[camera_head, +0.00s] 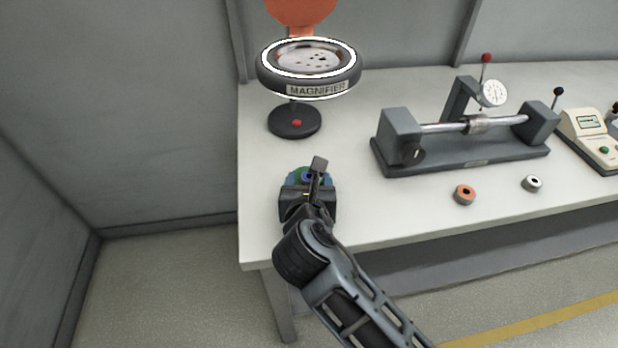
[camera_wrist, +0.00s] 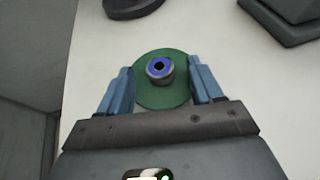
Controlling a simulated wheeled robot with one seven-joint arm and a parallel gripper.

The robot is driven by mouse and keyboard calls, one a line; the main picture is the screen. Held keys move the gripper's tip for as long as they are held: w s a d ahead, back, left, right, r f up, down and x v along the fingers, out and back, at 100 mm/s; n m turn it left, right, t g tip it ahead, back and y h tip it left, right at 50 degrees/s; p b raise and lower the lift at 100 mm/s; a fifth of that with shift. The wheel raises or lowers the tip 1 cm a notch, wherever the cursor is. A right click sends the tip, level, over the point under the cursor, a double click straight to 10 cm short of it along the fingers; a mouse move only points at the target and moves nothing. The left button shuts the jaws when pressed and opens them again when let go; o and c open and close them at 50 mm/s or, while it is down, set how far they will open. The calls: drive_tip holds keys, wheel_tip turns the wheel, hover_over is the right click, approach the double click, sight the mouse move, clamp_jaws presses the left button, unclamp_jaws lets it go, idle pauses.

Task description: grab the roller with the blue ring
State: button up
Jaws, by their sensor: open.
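The roller with the blue ring (camera_wrist: 159,69) is a small metal cylinder with a blue top and a dark central hole. It sits on a round green pad (camera_wrist: 160,95) on the table, between my gripper's two fingers in the wrist view. My gripper (camera_wrist: 160,88) is open, with a finger on each side of the roller and a visible space on both sides. In the head view my gripper (camera_head: 308,180) is over the table's left part and hides most of the roller and pad.
A magnifier (camera_head: 294,121) stands behind my gripper on the table (camera_head: 350,205). A gauge fixture (camera_head: 470,155) is to the right. An orange-ringed roller (camera_head: 465,194) and a white-ringed roller (camera_head: 532,184) lie in front of it. A grey wall is on the left.

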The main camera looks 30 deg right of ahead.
drive_tip(key=shift+w+d+f, duration=0.3)
drive_tip(key=shift+w, duration=0.3)
drive_tip(key=shift+c, duration=0.3)
drive_tip(key=c, duration=1)
clamp_jaws()
drive_tip(key=shift+r, duration=0.15)
